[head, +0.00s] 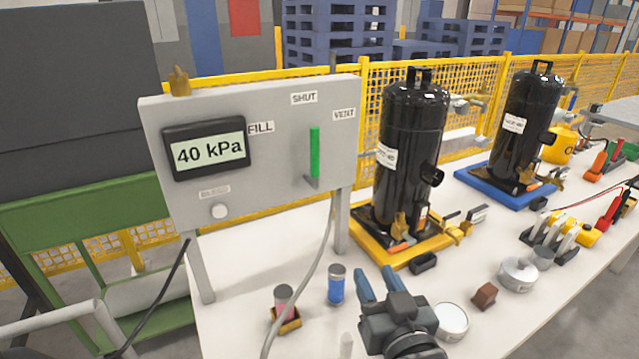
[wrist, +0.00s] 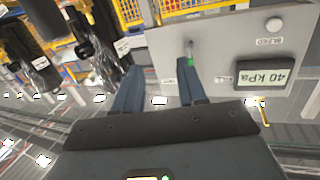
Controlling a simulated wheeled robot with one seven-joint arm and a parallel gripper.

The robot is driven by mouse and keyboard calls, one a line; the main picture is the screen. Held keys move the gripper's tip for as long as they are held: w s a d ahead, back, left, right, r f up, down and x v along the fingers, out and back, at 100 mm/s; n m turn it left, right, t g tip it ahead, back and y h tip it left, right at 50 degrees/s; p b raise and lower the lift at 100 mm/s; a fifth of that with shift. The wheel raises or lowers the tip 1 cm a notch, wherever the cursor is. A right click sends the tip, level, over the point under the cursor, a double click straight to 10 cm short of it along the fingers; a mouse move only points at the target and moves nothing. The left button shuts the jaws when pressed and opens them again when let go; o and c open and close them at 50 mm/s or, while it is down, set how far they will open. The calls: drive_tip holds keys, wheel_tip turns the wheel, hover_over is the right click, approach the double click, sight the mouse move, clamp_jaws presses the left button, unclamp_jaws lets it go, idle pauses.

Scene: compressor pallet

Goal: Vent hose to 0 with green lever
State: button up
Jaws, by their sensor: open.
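The grey panel (head: 250,190) stands upright on the white table, with a display (head: 210,150) reading 40 kPa. Its green lever (head: 314,152) points straight up, below the SHUT label (head: 304,98); the VENT label (head: 344,114) is to the right and FILL to the left. The lever also shows in the wrist view (wrist: 189,61), just past one fingertip. A grey hose (head: 327,235) hangs in front of the panel. My gripper (head: 376,278) is open and empty, low in front of the panel and apart from the lever.
A black tank (head: 408,150) on a yellow base stands right of the panel, and another (head: 524,125) on a blue base is farther right.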

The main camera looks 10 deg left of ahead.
drive_tip(key=n+y, duration=0.2)
approach(316, 150)
drive_tip(key=x, duration=0.3)
drive_tip(key=shift+p+x, duration=0.55)
drive_tip(key=shift+x, duration=3.4)
drive_tip(key=shift+c, duration=0.3)
clamp_jaws()
